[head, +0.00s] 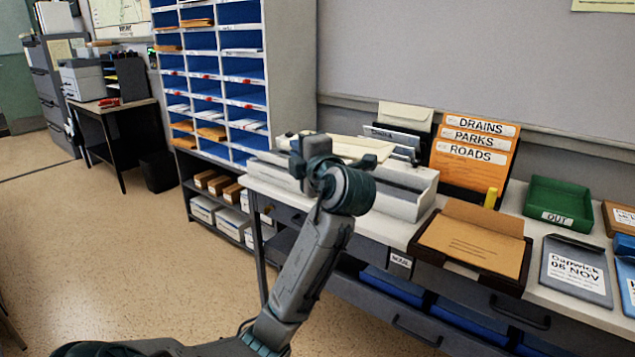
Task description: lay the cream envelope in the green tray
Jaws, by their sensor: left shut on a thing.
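The green tray (548,216), labelled OUT, stands on the counter at the right against the back wall and looks empty. My left gripper (313,158) is over the left end of the counter, well to the left of the tray. It is shut on a flat cream envelope (358,147), which shows behind the gripper and reaches out to its right. The gripper and wrist hide part of the envelope's near side. Another cream envelope (405,115) stands upright in a rack behind. My right gripper is not in view.
Between my left gripper and the green tray stand a pale grey machine (405,200), an orange DRAINS, PARKS, ROADS folder holder (474,150) and a dark tray with a brown envelope (474,243). Blue pigeonholes (208,85) stand left.

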